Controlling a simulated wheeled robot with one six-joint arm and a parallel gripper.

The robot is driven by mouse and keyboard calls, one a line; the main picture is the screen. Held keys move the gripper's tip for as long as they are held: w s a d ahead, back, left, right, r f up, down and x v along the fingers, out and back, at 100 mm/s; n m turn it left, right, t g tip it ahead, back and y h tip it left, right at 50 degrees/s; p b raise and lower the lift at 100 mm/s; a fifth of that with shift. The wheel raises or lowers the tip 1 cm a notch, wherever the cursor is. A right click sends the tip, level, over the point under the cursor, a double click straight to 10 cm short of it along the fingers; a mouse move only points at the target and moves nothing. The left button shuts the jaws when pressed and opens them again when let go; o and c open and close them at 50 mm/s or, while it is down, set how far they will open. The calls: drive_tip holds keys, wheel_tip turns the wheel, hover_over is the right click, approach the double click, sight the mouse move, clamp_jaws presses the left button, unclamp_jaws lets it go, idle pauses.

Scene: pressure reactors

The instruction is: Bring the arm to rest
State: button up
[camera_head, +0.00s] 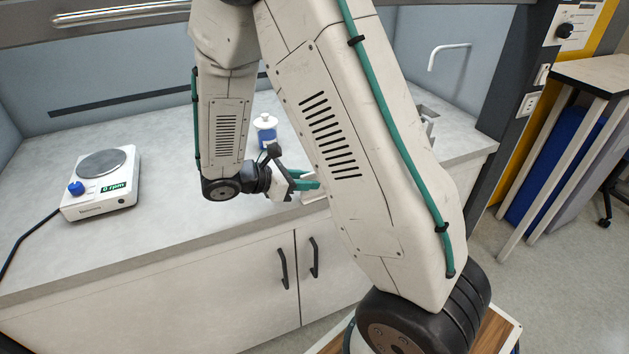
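My arm rises from the lower right, bends at the top of the picture and comes down over the grey bench. My gripper (309,187) is at its end, low near the bench's front edge, with green fingers pointing right. The large arm link hides part of the fingertips, so I cannot tell whether they are open or shut, or whether they hold anything. A small white piece shows beside the fingers, partly hidden by the link.
A stirrer hotplate (101,181) with a blue knob and a "0 rpm" display stands on the bench (150,240) at left. A white jar (265,131) with a blue label stands behind my gripper. A white tap (447,55) is at back right. A side table (590,75) stands right.

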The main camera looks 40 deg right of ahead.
drive_tip(key=v, duration=0.4)
drive_tip(key=shift+r, duration=0.3)
drive_tip(key=shift+a+r, duration=0.1)
drive_tip(key=shift+r, duration=0.05)
drive_tip(key=s+a+r+m+t+y, duration=0.2)
drive_tip(key=s+r+m+y, duration=0.4)
drive_tip(key=s, duration=0.4)
drive_tip(key=s+a+r+m+t+y, duration=0.2)
drive_tip(key=s+a+r+m+y, duration=0.3)
drive_tip(key=s+r+m, duration=0.4)
drive_tip(key=shift+s+a+y, duration=0.2)
drive_tip(key=shift+s+y, duration=0.55)
drive_tip(key=shift+y, duration=0.15)
drive_tip(key=shift+o, duration=0.4)
drive_tip(key=shift+s+a+r, duration=0.2)
drive_tip(key=shift+a+r, duration=0.05)
